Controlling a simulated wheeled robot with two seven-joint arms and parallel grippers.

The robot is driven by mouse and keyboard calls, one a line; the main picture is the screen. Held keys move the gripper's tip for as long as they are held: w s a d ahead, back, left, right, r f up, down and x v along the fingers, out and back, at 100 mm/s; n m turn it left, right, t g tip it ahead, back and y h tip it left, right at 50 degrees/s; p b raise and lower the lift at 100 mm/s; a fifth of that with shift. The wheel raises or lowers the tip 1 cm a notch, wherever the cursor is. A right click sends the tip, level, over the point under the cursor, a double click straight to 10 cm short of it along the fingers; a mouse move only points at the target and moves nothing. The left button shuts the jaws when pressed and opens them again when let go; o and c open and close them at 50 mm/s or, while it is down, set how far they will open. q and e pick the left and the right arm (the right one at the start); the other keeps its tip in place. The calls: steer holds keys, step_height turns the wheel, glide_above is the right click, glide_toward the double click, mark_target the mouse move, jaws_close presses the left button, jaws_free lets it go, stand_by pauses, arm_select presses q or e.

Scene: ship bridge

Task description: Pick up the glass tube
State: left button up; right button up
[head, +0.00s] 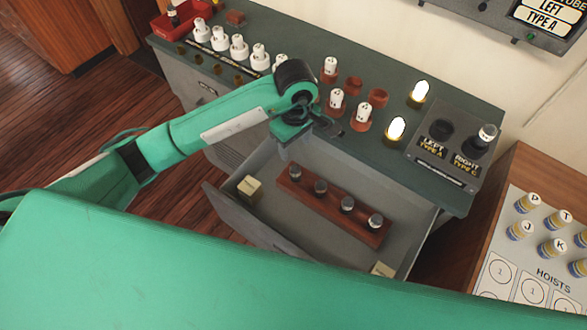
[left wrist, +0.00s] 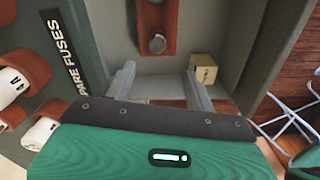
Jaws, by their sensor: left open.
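An open grey drawer (head: 408,187) holds a reddish-brown rack (head: 333,208) with several small grey-topped tubes standing in a row, one of them at its right end (head: 375,221). I cannot tell whether they are the glass tubes. My left gripper (head: 283,152) is open and empty over the drawer's left part, near the rack's left end. In the left wrist view the open fingers (left wrist: 160,72) point towards the rack (left wrist: 154,14), and a grey-topped tube (left wrist: 157,42) shows beyond and between them. My right gripper is not in view.
Pale blocks (head: 249,187) lie in the drawer. On the counter (head: 455,105) stand white fuses (head: 238,47), brown holders (head: 378,97), two lit bulbs (head: 396,128) and a socket panel (head: 450,148) marked LEFT TYPE A and RIGHT TYPE C. A wall display (head: 545,18) reads LEFT TYPE A.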

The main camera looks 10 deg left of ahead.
mark_target(295, 166)
arm_select(q)
steer(key=f, duration=0.3)
steer(key=f+p, duration=0.1)
steer(key=f, duration=0.2)
steer(key=f+p, duration=0.1)
steer(key=f, duration=0.2)
steer(key=shift+w+a, duration=0.15)
steer(key=shift+w, duration=0.15)
steer(key=shift+s+f+p, duration=0.1)
steer(key=shift+f+p, duration=0.4)
steer(key=shift+f, duration=0.15)
steer(key=shift+f+p, duration=0.6)
steer(key=shift+f, duration=1.4)
steer(key=shift+c, duration=0.4)
steer(key=c, duration=1)
